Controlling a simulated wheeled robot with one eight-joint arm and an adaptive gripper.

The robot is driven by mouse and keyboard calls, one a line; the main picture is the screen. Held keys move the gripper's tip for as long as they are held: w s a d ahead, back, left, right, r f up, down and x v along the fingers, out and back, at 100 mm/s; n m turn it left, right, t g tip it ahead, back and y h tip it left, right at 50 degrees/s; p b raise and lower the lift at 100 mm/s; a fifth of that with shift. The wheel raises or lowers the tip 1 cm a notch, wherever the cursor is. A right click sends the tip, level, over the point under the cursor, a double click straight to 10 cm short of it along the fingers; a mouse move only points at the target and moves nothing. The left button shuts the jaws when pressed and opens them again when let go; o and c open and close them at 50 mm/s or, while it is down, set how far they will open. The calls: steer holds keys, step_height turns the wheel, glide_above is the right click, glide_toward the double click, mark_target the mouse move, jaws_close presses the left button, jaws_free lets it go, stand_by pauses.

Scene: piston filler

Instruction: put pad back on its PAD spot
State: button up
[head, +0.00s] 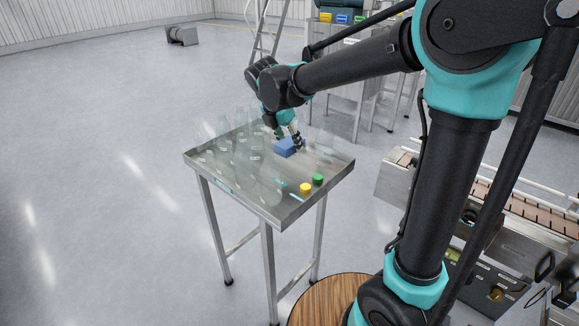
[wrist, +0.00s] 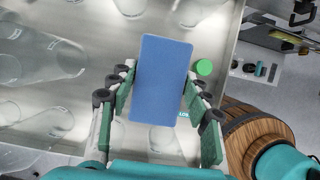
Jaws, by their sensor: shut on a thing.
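The pad is a blue rectangular block (head: 287,147), at the far side of the metal table in the head view. In the wrist view the pad (wrist: 162,80) fills the space between the fingers. My gripper (head: 291,138) is shut on the pad, with one finger on each long side in the wrist view (wrist: 160,85). I cannot tell whether the pad touches the tabletop or hangs just above it. A partly covered label (wrist: 184,114) shows beside the pad.
Several clear bottles (head: 222,150) stand on the left of the table (head: 258,205). A green cap (head: 317,179) and a yellow cap (head: 305,188) sit near its right edge. The green cap (wrist: 203,67) is close to the right finger. A conveyor (head: 510,205) stands at right.

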mark_target(281, 146)
step_height(281, 146, down, 10)
steer(key=shift+r, duration=0.15)
stand_by(0.3)
steer(key=o, duration=1.2)
steer(key=v, duration=1.2)
steer(key=s+d+f+m+y, duration=0.1)
steer(key=s+d+f+m, duration=0.4)
steer(key=d+m, duration=0.4)
steer(key=s+d+f+m+y, duration=0.1)
steer(key=s+d+f+m, duration=0.4)
steer(key=d+m, duration=0.3)
steer(key=s+d+f+m, duration=0.5)
steer(key=d+f+m, duration=0.2)
steer(key=d+m, duration=0.2)
steer(key=shift+s+d+m+t+y, duration=0.1)
steer(key=shift+d+m+t+y, duration=0.1)
steer(key=shift+m, duration=0.4)
steer(key=shift+s+d+m+t+y, duration=0.1)
steer(key=shift+d+m+y, duration=0.1)
steer(key=shift+m, duration=0.4)
